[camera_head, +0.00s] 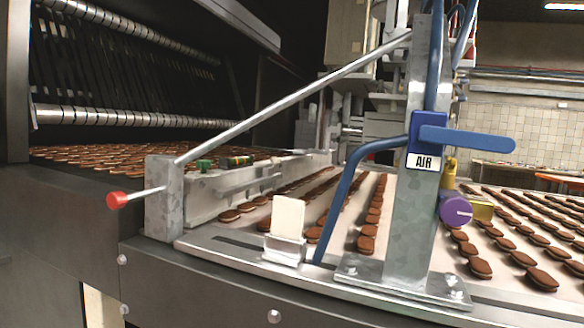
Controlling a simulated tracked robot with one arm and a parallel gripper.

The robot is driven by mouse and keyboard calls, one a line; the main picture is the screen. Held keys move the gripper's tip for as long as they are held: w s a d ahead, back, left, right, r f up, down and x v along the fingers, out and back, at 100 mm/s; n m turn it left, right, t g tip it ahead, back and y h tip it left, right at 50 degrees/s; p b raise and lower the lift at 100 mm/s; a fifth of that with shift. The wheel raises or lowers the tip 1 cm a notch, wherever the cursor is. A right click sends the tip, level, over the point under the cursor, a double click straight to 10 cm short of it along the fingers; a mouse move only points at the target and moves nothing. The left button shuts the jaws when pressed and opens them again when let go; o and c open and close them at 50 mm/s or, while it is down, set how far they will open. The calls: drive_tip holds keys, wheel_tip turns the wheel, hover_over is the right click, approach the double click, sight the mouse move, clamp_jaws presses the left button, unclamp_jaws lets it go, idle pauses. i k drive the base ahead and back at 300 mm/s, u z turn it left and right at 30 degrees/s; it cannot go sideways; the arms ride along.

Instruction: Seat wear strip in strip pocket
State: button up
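A cream-white flat piece (288,216), which looks like the wear strip, stands upright in a small grey metal holder (284,250) near the belt's front edge. Its lower end is hidden by the holder, so I cannot tell how deep it sits. I cannot tell for certain whether this holder is the strip pocket. A dark slot (228,241) lies in the front metal plate just left of the holder. No part of my gripper shows in this view.
A galvanized post (413,215) carries a blue AIR valve handle (465,138); a blue hose (345,190) curves down close right of the holder. A diagonal rod (290,100) crosses above. A red-tipped rod (117,200) sticks out left. Brown sandwich biscuits (366,244) line the belt.

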sight(268, 175)
drive_tip(key=i, duration=0.85)
drive_tip(key=z, duration=0.2)
drive_tip(key=k, duration=0.95)
drive_tip(key=u, duration=0.2)
drive_tip(key=i, duration=1.7)
